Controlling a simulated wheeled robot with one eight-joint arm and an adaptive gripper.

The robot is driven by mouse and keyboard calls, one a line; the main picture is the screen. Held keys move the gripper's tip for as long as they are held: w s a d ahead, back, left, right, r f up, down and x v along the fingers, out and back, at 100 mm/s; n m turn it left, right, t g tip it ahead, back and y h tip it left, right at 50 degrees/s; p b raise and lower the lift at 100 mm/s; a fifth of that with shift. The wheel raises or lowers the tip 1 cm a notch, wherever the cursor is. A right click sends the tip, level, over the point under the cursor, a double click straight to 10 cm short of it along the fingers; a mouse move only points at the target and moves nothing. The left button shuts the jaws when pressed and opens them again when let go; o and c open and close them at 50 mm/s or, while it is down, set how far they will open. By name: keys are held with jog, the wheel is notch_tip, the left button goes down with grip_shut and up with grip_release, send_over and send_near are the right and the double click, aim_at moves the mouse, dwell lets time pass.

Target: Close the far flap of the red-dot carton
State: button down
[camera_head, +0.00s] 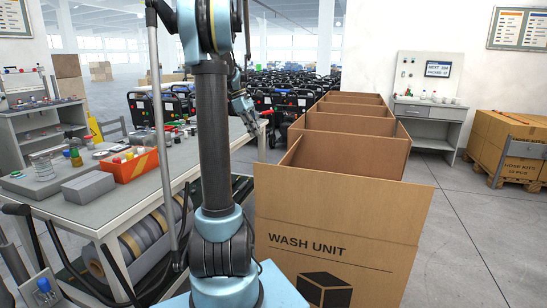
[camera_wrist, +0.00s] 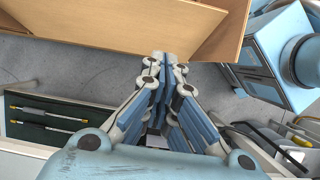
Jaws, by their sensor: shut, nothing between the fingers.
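Several tall open brown cartons stand in a row in the head view. The nearest carton (camera_head: 345,225) reads "WASH UNIT", and its flaps stand raised around the opening. More open cartons (camera_head: 345,122) stand behind it. I see no red dot on any of them, so I cannot tell which is the red-dot carton. My gripper (camera_head: 262,130) is beside the row, on its left, over the bench edge. In the wrist view my gripper (camera_wrist: 165,58) is shut and empty, its tips close to a carton's edge and flap (camera_wrist: 115,25); contact cannot be told.
A workbench (camera_head: 135,200) on the left holds an orange bin (camera_head: 130,167), grey blocks and small parts. A dark tool tray (camera_wrist: 45,122) shows in the wrist view. Black machines (camera_head: 290,105) stand behind. Open floor (camera_head: 475,225) lies right of the cartons.

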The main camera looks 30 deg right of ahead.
jog(key=s+d+f, duration=0.5)
jog(key=d+f, duration=0.2)
jog(key=f, duration=0.3)
jog(key=shift+f, duration=0.4)
jog(key=shift+s+d, duration=0.1)
